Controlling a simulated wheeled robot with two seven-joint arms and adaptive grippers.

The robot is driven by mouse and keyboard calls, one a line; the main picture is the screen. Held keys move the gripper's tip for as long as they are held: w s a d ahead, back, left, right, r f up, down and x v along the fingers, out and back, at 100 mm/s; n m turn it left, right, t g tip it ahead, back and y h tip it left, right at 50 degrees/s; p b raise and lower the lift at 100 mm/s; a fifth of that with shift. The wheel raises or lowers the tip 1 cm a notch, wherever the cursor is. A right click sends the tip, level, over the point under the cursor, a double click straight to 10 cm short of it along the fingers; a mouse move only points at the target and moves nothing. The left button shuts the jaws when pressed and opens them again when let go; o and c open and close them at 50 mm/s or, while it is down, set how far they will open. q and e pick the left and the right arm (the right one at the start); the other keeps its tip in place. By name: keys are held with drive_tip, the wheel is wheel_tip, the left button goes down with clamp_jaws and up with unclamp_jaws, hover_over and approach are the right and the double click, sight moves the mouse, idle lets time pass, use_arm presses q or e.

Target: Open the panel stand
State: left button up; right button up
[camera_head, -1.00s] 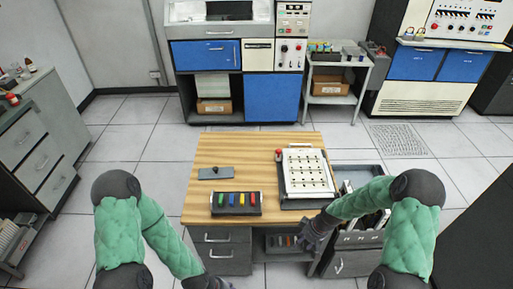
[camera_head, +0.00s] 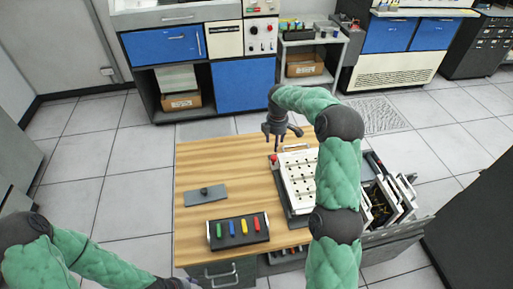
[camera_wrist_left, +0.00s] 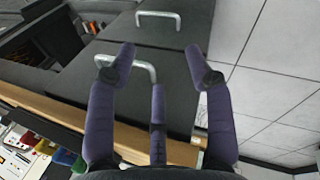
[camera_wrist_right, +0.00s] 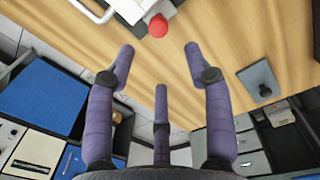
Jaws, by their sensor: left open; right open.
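The panel stand (camera_head: 300,185) lies on the right side of the wooden table, its white dotted panel resting on a dark base. It has a pale handle (camera_head: 295,147) at its far end and a red knob (camera_head: 272,160) at its far left corner. My right gripper (camera_head: 275,143) is open and empty above the table's far part, by the knob and handle. In the right wrist view the red knob (camera_wrist_right: 158,26) shows just beyond the open fingers. My left gripper (camera_wrist_left: 160,52) is open and empty beside the grey drawers; its hand is low at the head view's bottom edge.
A black holder (camera_head: 238,231) with several coloured pieces stands at the table's front. A grey plate (camera_head: 205,194) with a dark knob lies at the left. An open drawer (camera_head: 400,235) with framed panels juts out at the right. The table's middle is clear.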

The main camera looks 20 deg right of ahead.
sight(274, 157)
drive_tip(key=f, duration=0.3)
drive_tip(key=f+b, duration=0.1)
drive_tip(key=f, duration=0.6)
drive_tip(key=shift+w+d+f+b, duration=0.15)
drive_tip(key=shift+w+f+b, duration=0.05)
drive_tip(key=shift+w+b, duration=0.15)
drive_tip(key=shift+s, duration=0.1)
clamp_jaws()
